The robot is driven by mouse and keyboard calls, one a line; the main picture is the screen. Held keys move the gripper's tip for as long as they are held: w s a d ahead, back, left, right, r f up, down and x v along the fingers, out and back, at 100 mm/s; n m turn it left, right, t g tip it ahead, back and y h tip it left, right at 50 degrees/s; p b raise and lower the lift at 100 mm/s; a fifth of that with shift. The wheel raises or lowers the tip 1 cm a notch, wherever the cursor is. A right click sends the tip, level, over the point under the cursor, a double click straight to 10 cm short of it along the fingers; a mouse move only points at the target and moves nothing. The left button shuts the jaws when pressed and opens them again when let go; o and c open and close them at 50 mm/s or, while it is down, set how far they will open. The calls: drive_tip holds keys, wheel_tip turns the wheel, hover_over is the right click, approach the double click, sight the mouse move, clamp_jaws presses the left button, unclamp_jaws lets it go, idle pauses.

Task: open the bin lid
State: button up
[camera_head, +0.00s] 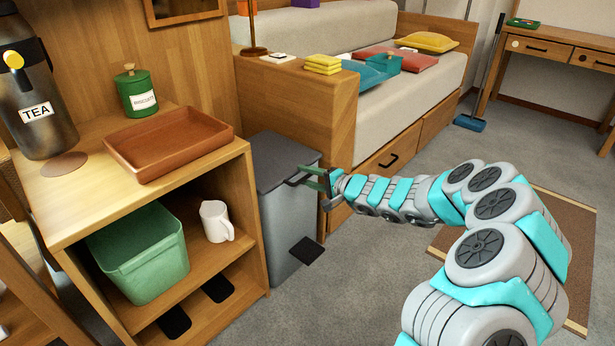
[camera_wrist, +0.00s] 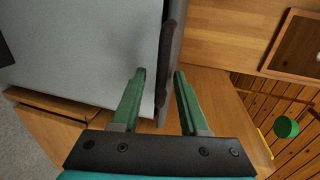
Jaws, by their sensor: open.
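The bin (camera_head: 285,220) is a grey box standing on the floor beside the wooden cabinet, with a dark grey lid (camera_head: 283,158). The lid looks shut and level. My gripper (camera_head: 302,176) is at the lid's front right edge, its green fingers open. In the wrist view the fingers (camera_wrist: 160,72) stand apart. The dark lid edge (camera_wrist: 171,45) runs between them, with the light grey bin body (camera_wrist: 85,45) behind the left finger. I cannot tell whether either finger touches the lid. A black pedal (camera_head: 306,250) sticks out low on the bin's front.
The wooden cabinet (camera_head: 235,205) on the left carries a brown tray (camera_head: 170,140), a green canister (camera_head: 138,92) and a tea flask (camera_head: 35,95). A wooden bench end (camera_head: 300,100) stands close behind the bin. Grey floor (camera_head: 345,285) in front is clear.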

clamp_jaws()
idle(0.3)
idle(1.1)
